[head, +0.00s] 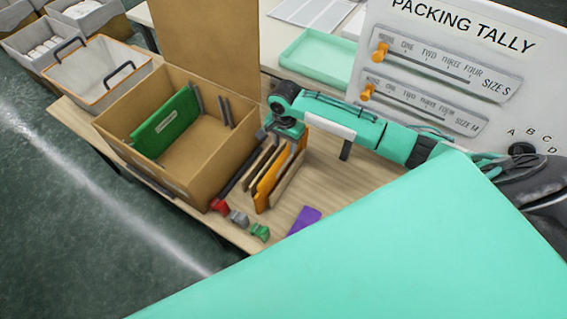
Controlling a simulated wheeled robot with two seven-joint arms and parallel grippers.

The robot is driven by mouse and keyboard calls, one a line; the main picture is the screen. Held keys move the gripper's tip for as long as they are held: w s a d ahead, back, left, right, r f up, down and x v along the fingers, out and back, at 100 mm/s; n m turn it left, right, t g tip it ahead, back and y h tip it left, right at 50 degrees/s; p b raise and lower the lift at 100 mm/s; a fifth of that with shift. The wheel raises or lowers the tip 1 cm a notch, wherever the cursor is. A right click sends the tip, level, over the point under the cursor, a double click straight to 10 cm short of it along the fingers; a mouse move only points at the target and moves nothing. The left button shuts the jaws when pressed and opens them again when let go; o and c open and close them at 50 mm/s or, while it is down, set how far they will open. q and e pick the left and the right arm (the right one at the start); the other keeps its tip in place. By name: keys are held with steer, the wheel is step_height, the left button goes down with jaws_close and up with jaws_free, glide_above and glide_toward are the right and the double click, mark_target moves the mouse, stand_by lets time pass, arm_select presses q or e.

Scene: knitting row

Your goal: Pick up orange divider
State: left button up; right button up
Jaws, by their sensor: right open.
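The orange divider (265,187) stands upright and slightly tilted among several brown dividers (281,187) in a row on the wooden table, right of the cardboard box. My right gripper (284,136) is open, pointing down at the far top end of the divider row. It is close to the orange divider's upper end; I cannot tell whether it touches. The gripper hides part of the dividers' far ends. My left gripper is not in view.
The open cardboard box (150,185) holds a green divider (166,125). A tally board (440,75) and a mint tray (318,57) stand behind.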

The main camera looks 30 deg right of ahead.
mark_target(283, 153)
step_height(283, 153, down, 3)
steer(key=shift+w+f+p, duration=0.15)
steer(key=shift+f+p, duration=0.05)
steer(key=shift+p, duration=0.15)
steer(key=f+p, duration=0.1)
steer(key=f, duration=0.2)
steer(key=shift+a+f, duration=0.2)
steer(key=shift+f, duration=0.6)
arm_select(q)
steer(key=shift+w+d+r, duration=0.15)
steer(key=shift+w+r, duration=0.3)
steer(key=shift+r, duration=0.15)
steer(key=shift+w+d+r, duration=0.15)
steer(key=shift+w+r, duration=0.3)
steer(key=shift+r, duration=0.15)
arm_select(e)
jaws_close()
